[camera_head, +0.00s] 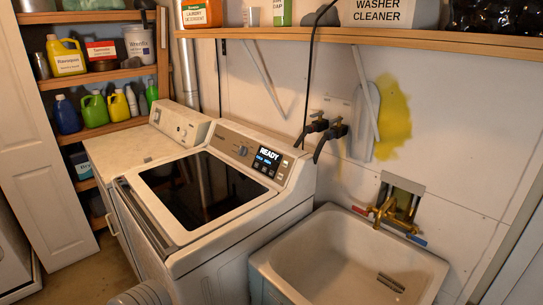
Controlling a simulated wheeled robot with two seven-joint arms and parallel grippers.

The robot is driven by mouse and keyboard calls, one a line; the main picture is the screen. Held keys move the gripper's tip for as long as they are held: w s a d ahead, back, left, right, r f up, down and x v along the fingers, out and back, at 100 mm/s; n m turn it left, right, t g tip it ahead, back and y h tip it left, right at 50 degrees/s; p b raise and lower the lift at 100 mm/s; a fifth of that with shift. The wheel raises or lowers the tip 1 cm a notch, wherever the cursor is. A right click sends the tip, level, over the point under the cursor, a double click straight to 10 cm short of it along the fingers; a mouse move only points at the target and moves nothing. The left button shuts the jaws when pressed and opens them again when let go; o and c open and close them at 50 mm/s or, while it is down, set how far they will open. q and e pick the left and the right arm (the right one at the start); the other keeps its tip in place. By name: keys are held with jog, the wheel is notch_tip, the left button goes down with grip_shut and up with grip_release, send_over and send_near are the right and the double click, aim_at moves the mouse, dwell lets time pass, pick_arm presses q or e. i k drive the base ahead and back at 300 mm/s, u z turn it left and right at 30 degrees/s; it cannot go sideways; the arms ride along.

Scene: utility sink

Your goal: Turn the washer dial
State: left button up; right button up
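The washer (222,262) is a white top-loading machine with a dark glass lid (203,188), which is shut. Its sloped control panel (214,139) runs along the back of the top. A small round dial (241,151) sits on that panel, left of a lit display (267,160) that reads READY. The dial's exact pointer position is too small to tell. Neither of my grippers is in view, and nothing touches the dial.
A utility sink (335,250) with a brass faucet (390,214) stands right of the washer. A second white machine (130,155) stands at left. Black valves (325,130) are on the wall. A wooden shelf (370,38) with containers overhangs the back. The space above the lid is clear.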

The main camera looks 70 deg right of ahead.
aim_at(243, 150)
jog(key=k, duration=0.4)
jog(key=z, duration=0.85)
